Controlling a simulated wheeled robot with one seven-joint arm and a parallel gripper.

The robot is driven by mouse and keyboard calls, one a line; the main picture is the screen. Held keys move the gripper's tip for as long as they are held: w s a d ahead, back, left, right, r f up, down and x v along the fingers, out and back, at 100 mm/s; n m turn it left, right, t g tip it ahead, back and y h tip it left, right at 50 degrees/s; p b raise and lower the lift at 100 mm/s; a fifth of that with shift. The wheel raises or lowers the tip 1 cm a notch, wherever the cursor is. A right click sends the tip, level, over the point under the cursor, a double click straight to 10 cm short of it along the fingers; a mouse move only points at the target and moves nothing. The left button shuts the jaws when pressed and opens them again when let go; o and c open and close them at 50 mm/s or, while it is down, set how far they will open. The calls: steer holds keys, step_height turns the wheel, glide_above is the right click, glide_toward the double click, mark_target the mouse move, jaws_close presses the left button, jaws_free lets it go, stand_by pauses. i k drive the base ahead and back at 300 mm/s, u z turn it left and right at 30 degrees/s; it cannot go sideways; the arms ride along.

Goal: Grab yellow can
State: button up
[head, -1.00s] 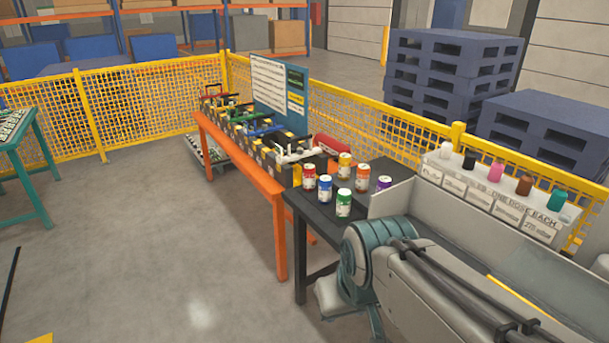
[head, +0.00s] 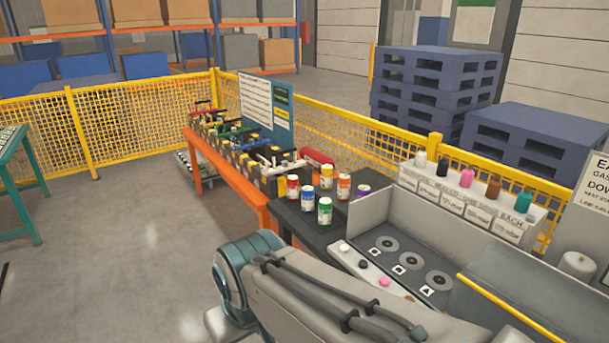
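The yellow can (head: 326,177) stands upright at the back of a group of several cans on the dark table (head: 289,224). The red can (head: 292,187) and blue can (head: 307,199) are to its left. The orange can (head: 343,186) is to its right. The green can (head: 324,211) stands in front. The purple can (head: 363,191) is partly hidden behind a grey panel. My arm crosses the lower middle of the head view. My gripper is out of the picture, so its hold cannot be seen.
A grey station (head: 420,215) with round discs and buttons is right of the cans. Small bottles stand on a white labelled rack (head: 455,197) behind it. Yellow fencing (head: 130,133) runs behind.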

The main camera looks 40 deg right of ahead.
mark_target(326, 169)
steer(key=u, duration=0.1)
steer(key=i, duration=1.5)
steer(key=z, duration=0.35)
steer(key=i, duration=1.35)
steer(key=z, duration=1.65)
steer(key=i, duration=0.9)
steer(key=z, duration=0.75)
